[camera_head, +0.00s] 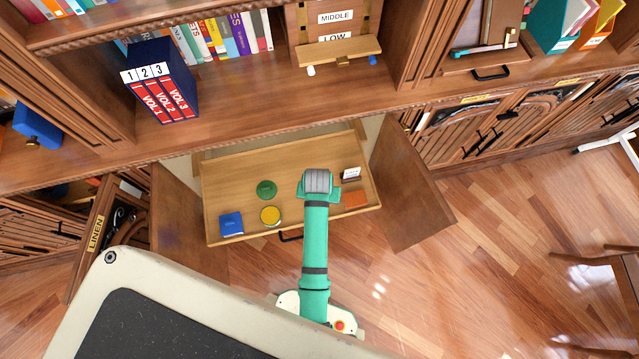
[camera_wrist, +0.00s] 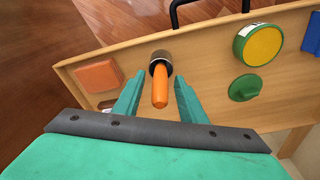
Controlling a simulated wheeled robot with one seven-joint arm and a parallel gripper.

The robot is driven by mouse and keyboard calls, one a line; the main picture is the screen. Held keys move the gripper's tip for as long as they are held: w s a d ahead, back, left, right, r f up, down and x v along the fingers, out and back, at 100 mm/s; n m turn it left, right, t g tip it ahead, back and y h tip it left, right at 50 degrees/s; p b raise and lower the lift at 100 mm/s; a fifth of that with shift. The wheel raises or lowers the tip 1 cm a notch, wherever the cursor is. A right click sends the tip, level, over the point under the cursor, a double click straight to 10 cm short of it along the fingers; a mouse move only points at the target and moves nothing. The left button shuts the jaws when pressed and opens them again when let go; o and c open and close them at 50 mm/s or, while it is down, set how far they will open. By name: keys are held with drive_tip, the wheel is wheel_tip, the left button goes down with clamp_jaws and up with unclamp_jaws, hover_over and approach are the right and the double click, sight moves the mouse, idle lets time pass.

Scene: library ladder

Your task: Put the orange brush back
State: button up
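The orange brush (camera_wrist: 160,88) shows in the wrist view with its orange handle toward the camera and a dark round end beyond it. It is over the pulled-out wooden drawer (camera_wrist: 215,60), which also shows in the head view (camera_head: 230,165). My gripper (camera_wrist: 159,79) is open, with one teal finger on each side of the handle and gaps visible between fingers and handle. Whether the dark end is the brush's own head or a holder, I cannot tell. In the head view my arm hides the brush and the fingertips.
Open cabinet doors (camera_head: 405,190) flank the drawer. Shelves with books rise behind.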

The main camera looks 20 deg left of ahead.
wheel_tip(320, 180, up, 11)
drive_tip(key=s, duration=0.1)
drive_tip(key=shift+s+d+f, duration=0.15)
drive_tip(key=shift+s, duration=0.05)
idle(0.4)
